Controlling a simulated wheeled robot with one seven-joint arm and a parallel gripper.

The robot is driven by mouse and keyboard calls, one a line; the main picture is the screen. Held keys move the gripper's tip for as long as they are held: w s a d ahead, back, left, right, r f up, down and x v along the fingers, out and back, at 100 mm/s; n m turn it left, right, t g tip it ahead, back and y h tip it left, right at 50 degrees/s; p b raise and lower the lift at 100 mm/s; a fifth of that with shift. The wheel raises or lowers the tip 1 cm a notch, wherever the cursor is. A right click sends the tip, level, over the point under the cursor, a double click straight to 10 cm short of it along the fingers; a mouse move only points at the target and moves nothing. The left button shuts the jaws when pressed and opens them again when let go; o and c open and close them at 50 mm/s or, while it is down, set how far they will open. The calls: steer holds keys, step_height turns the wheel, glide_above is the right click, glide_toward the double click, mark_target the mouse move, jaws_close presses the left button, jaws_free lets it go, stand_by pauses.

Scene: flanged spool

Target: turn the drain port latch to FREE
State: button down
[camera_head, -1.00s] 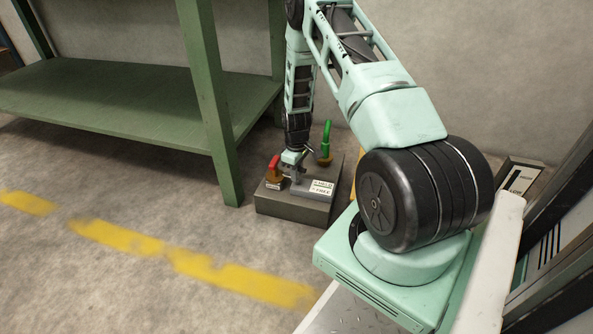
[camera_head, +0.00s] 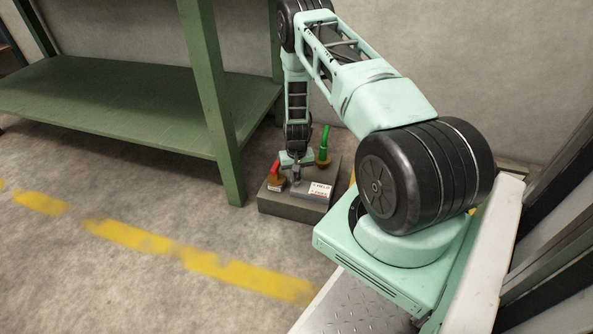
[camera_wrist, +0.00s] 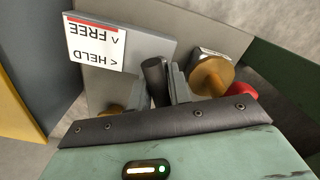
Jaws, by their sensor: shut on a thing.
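The drain port latch shows in the wrist view as a dark round-ended bar (camera_wrist: 156,80) on a grey plate. My gripper (camera_wrist: 164,88) is shut on this bar, with a finger plainly seen on its right side. A white label (camera_wrist: 97,42) beside it reads FREE and HELD, upside down in this view, with a red stripe. In the head view my gripper (camera_head: 296,174) points down at the low grey block (camera_head: 290,205), left of the label (camera_head: 319,190). The latch is too small there to tell its angle.
A red-handled valve (camera_head: 275,172) stands on the block left of my gripper, and a green-handled one (camera_head: 324,147) behind right. The wrist view shows the red handle (camera_wrist: 242,90) and a brass knob (camera_wrist: 212,76) close by. A green bench (camera_head: 130,105) stands left; floor in front is clear.

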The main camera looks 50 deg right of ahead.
steer(key=m+p, duration=0.2)
steer(key=m, duration=0.2)
steer(key=shift+r, duration=0.15)
steer(key=shift+m+p, duration=0.55)
steer(key=shift+m, duration=1.15)
steer(key=c, duration=1.3)
jaws_free()
step_height(320, 180, up, 17)
steer(key=p, duration=0.6)
steer(key=shift+r, duration=0.1)
